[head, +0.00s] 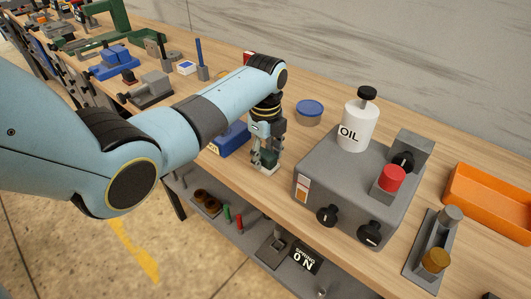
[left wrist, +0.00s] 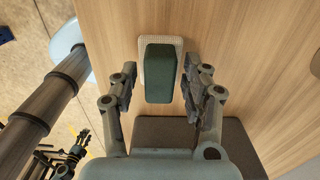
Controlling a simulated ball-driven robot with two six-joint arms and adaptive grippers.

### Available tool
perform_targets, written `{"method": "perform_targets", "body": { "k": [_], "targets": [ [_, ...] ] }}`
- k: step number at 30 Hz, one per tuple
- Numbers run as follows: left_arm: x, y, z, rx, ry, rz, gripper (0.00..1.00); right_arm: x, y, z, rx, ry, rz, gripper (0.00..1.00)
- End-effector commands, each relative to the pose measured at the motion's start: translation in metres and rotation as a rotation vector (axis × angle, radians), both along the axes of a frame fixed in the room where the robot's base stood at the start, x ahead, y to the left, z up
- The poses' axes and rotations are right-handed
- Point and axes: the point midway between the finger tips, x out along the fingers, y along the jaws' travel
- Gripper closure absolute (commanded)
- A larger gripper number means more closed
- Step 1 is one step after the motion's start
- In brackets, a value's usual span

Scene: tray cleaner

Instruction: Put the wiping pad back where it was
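The wiping pad has a dark green block-like handle and a pale, textured base. It lies flat on the wooden bench in the left wrist view (left wrist: 161,75), and its pale base shows below my gripper in the head view (head: 267,171). My left gripper (head: 265,160) points down over the pad. In the left wrist view its fingers (left wrist: 160,90) stand open on either side of the handle, with a gap on each side. My right gripper is not in the head view; a dark jointed shape at the lower left of the wrist view is unclear.
A grey machine (head: 318,185) with knobs, a red button and an OIL bottle (head: 358,125) stands close right of the gripper. A blue box (head: 230,140) is close left, and a blue-lidded tub (head: 309,113) behind. An orange tray (head: 485,197) is at right. The bench front edge is near.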

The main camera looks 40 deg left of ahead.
Motion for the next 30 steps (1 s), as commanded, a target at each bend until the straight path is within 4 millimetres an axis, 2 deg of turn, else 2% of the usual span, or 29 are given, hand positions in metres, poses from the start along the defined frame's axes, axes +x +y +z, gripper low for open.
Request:
{"method": "perform_targets", "body": {
  "k": [8, 11, 14, 24, 30],
  "targets": [
    [0.000, 0.000, 0.001, 0.000, 0.000, 0.000, 0.48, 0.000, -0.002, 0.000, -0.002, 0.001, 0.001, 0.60],
    [0.001, 0.000, 0.007, 0.000, -0.002, 0.000, 0.48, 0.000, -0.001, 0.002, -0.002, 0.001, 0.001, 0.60],
    [0.001, 0.000, 0.023, 0.001, -0.005, 0.000, 0.48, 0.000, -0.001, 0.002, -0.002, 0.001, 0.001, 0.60],
    [0.001, 0.000, 0.096, 0.001, -0.004, -0.001, 0.48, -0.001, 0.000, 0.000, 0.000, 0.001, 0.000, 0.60],
    [0.001, 0.000, 0.119, 0.000, -0.001, 0.001, 0.48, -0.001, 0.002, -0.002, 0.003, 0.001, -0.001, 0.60]
  ]
}}
